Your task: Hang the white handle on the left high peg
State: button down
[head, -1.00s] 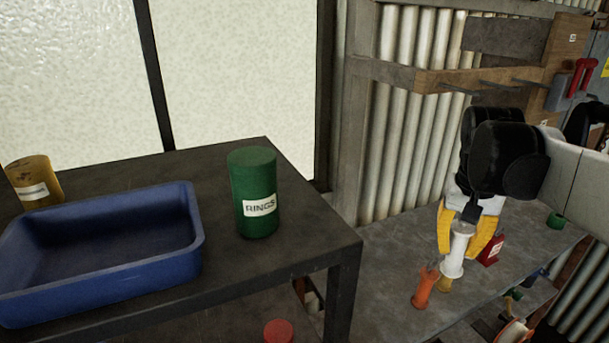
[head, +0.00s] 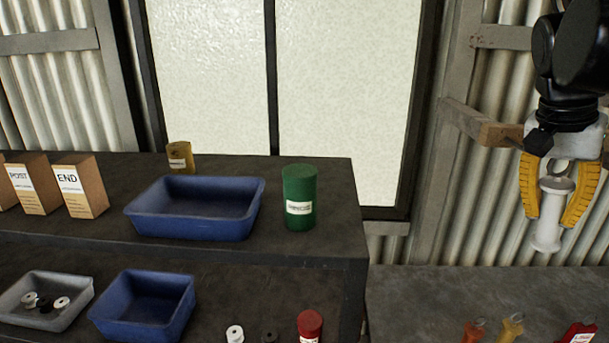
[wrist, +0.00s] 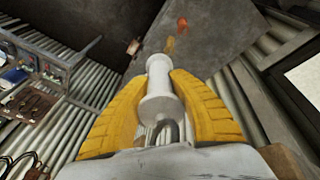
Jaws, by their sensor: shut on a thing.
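My gripper (head: 553,200), with yellow fingers, is at the right of the head view, shut on the white handle (head: 549,222). The handle hangs upright between the fingers, with a ring at its top and a flared lower end. In the wrist view the handle (wrist: 159,80) lies between the two yellow fingers (wrist: 160,108). The left high peg cannot be made out in the current views. A wooden rail end (head: 498,134) shows just left of my gripper, partly hidden by it.
A dark shelf unit (head: 335,172) holds a blue tray (head: 195,228), a green can (head: 299,200) and boxes. A lower bench (head: 420,290) at right bears an orange handle (head: 473,331), a yellow handle (head: 511,327) and a red item (head: 578,333). A corrugated wall stands behind.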

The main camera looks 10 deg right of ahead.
jog(key=shift+w+d, duration=0.3)
jog(key=shift+w, duration=0.2)
jog(key=w+d+f, duration=0.1)
jog(key=w, duration=0.6)
jog(key=shift+d+f+b, duration=0.25)
jog(key=shift+b, duration=0.1)
dwell(0.4)
jog(key=c, duration=1.2)
grip_release()
jog(key=shift+o, duration=0.2)
jog(key=shift+v, duration=3.95)
